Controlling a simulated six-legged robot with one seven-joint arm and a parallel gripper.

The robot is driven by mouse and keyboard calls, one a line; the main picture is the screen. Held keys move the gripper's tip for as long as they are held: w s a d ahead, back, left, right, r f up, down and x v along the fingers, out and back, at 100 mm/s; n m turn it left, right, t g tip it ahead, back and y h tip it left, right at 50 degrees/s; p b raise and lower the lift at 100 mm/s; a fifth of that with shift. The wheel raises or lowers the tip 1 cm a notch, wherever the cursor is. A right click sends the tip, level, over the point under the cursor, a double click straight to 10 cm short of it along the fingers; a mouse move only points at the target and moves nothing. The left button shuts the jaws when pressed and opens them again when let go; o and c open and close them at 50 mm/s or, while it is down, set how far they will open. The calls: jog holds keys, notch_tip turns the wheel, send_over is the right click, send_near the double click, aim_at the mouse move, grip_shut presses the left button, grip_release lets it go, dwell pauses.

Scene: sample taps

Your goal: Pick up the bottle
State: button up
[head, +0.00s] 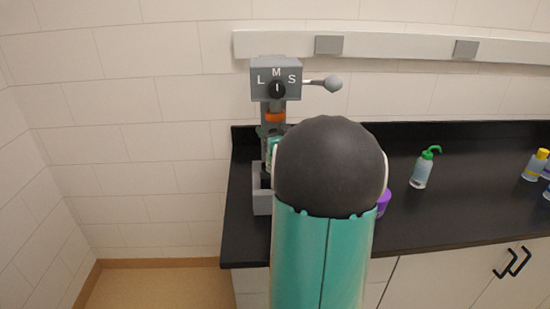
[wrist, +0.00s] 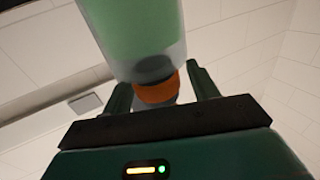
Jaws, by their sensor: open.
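In the wrist view a translucent bottle (wrist: 135,30) with green contents is large and close at the top. Its dark end meets an orange collar (wrist: 157,92). My gripper (wrist: 160,82) is open, with one finger on either side of the orange collar in the picture; I cannot tell whether they touch it. In the head view the sample tap (head: 276,78) has a dial marked L, M, S and an orange ring below it. My gripper (head: 271,150) is partly visible at the tap under the ring. My arm hides most of it, and the bottle there cannot be made out.
The tap stands at the left end of a black bench (head: 455,215). A wash bottle (head: 422,171) with a green nozzle and a yellow-capped bottle (head: 535,164) stand to the right. A purple item (head: 383,201) is partly behind my arm. The bench between them is clear.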

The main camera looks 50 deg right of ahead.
jog(key=shift+w+d, duration=0.1)
jog(key=shift+w, duration=0.1)
grip_shut()
jog(key=shift+r, duration=0.1)
